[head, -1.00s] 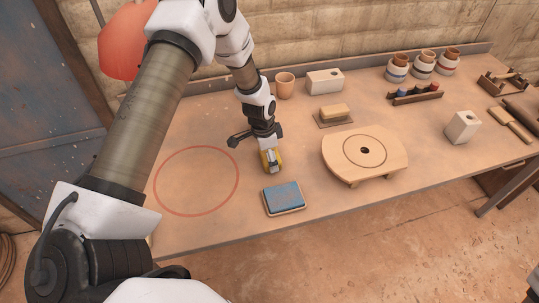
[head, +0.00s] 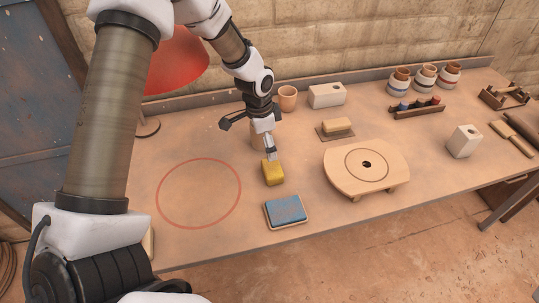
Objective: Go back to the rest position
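My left gripper (head: 270,157) points down just above a yellow block (head: 273,174) on the workbench. Its fingers overlap the block's top edge in the picture, but the block appears to rest on the bench, free of them. The fingers are seen from the side and are small; they look parted and empty. My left arm reaches in from the left and hides part of the lamp and the back of the bench. My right gripper is out of view.
On the workbench (head: 200,245), a blue pad (head: 286,212) lies in front of the block and a round wooden bat (head: 340,170) stands to its right. A terracotta cup (head: 288,98) and white block (head: 327,95) stand behind. A red lamp (head: 180,65) is at the back left. The red circle (head: 199,193) is empty.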

